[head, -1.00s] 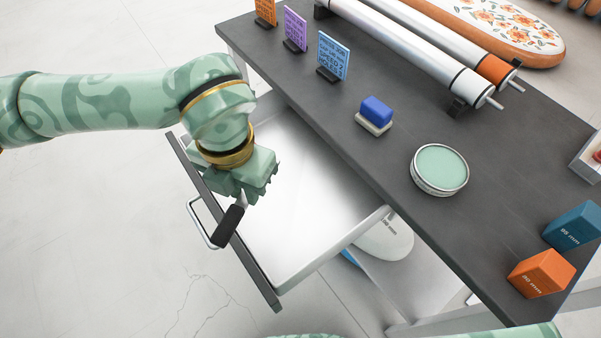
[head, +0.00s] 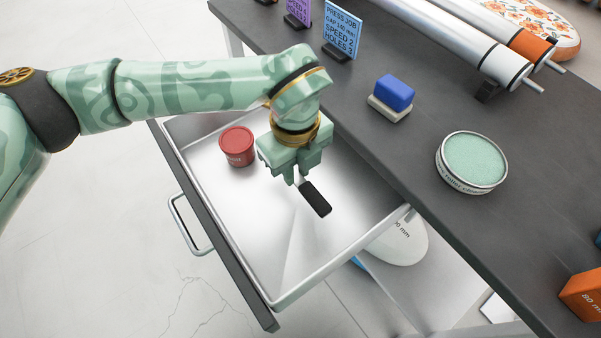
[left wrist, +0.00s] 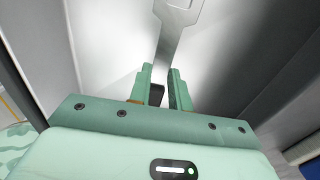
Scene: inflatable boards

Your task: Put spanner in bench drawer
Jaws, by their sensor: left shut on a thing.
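The bench drawer (head: 285,295) is pulled open, its pale metal inside showing. My left gripper (head: 298,180) is over the drawer, shut on the spanner (head: 316,198). In the head view the spanner's black handle sticks out below the fingers toward the lower right; its metal part is mostly hidden. In the left wrist view the spanner's flat metal head (left wrist: 178,25) reaches up from between the fingertips (left wrist: 163,90), with the drawer's inside behind it. I cannot tell whether the spanner touches the drawer floor. My right gripper is not in view.
A red tub (head: 237,147) sits in the drawer, left of my gripper. The dark bench top (head: 420,130) overhangs the drawer's right side, bearing a blue block (head: 394,92), a round green tin (head: 474,160) and an orange block (head: 583,294). The drawer's front part is clear.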

